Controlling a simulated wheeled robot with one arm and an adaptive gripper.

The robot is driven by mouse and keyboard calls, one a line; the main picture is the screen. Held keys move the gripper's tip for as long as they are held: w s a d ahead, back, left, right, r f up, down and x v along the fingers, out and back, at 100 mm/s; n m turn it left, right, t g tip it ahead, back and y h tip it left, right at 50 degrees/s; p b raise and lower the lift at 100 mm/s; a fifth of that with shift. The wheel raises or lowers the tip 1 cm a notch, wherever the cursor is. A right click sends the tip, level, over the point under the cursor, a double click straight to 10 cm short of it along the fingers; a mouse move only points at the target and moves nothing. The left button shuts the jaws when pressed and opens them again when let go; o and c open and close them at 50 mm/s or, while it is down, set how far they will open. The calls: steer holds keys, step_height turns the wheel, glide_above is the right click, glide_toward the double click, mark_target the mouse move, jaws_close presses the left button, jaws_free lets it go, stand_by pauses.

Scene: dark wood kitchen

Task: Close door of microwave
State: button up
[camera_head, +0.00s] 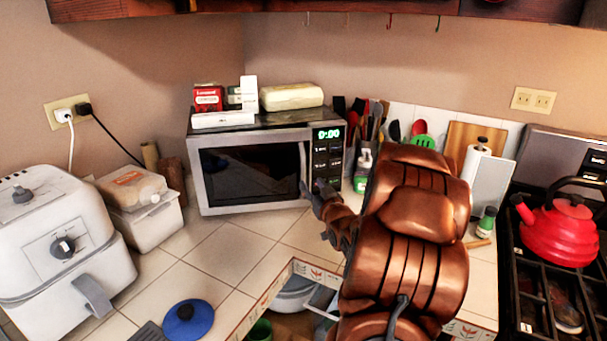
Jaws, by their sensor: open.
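The silver microwave (205,130) stands on the tiled counter in the back corner, with a control panel on its right reading 0:00. Its dark-windowed door (250,174) looks flush with the front; I cannot tell if a small gap is left. The upright handle (303,160) is at the door's right edge. My gripper (322,194) is open, close to the handle's lower end and in front of the lower control panel. My brown arm reaches to it from the lower right. Whether the fingers touch the door or handle cannot be told.
Boxes and a wrapped loaf (291,96) lie on top of the microwave. Utensils and a spray bottle (362,168) stand to its right. A white air fryer (60,245) is at left, a red kettle (561,230) on the stove at right. The tiles before the microwave are clear.

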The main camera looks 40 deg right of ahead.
mark_target(304, 176)
steer(key=p+x, duration=0.2)
steer(key=x, duration=0.4)
steer(key=shift+r, duration=0.15)
steer(key=shift+x, duration=0.85)
jaws_close()
